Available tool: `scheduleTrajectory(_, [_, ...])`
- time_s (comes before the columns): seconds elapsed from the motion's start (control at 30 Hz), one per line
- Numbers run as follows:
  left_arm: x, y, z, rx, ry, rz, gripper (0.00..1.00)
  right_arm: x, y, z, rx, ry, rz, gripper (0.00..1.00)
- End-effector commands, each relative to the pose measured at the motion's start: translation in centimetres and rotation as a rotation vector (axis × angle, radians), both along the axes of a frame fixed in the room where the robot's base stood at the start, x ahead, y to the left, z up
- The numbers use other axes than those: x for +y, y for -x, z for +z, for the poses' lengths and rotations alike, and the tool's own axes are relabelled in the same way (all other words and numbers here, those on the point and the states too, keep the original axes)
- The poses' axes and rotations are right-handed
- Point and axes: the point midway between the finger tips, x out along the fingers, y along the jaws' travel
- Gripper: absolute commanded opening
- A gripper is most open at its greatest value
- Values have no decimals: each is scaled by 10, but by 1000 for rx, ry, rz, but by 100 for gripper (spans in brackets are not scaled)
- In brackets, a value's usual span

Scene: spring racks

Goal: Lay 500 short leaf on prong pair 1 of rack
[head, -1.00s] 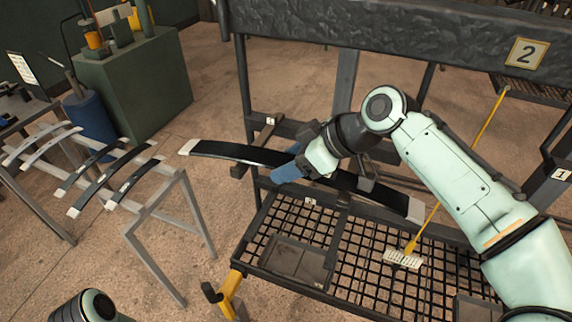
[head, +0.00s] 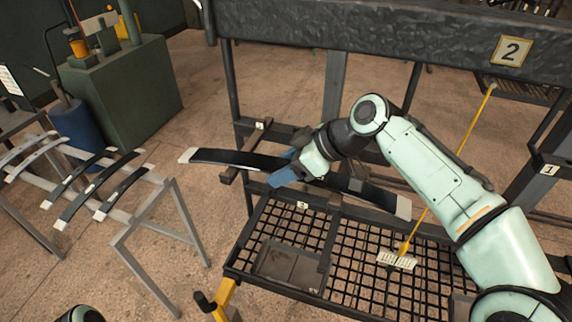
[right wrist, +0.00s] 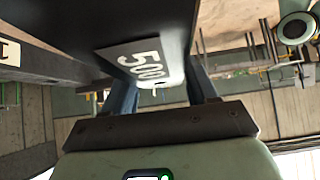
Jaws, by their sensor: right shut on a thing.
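The 500 leaf (head: 235,159) is a long dark, slightly curved bar with pale ends. Its white 500 mark (right wrist: 145,62) shows in the right wrist view. My right gripper (head: 284,175), with blue fingers, is shut on the leaf near its middle; the fingers also show in the right wrist view (right wrist: 162,88). The leaf spans the front of the dark rack (head: 290,38), across a left prong (head: 232,175) and a right prong (head: 355,183). I cannot tell whether it touches them. My left gripper is out of view.
A mesh shelf (head: 370,262) with a grey tray (head: 290,264) lies below. A yellow-handled broom (head: 397,260) leans at the rack. A grey stand (head: 160,212) with several leaves is at the left, before a green machine (head: 125,88).

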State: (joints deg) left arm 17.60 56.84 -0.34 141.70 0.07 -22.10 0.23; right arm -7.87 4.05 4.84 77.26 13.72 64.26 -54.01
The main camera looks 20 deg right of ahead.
Motion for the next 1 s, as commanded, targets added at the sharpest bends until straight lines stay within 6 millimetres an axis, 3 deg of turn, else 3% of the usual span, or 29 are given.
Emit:
scheduleTrajectory(0.17, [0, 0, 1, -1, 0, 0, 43, 1, 0, 5, -11, -5, -1, 18])
scheduleTrajectory(0.2, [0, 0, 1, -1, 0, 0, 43, 1, 0, 5, -11, -5, -1, 64])
scheduleTrajectory(0.27, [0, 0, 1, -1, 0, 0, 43, 1, 0, 5, -9, -5, -1, 84])
scheduleTrajectory(0.3, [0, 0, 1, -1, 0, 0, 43, 1, 0, 4, -8, -4, 0, 88])
scheduleTrajectory(0.67, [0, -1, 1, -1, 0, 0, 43, -4, 2, 3, 3, 2, -1, 88])
scheduleTrajectory(1.0, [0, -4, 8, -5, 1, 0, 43, -43, 28, 54, -6, -2, -4, 88])
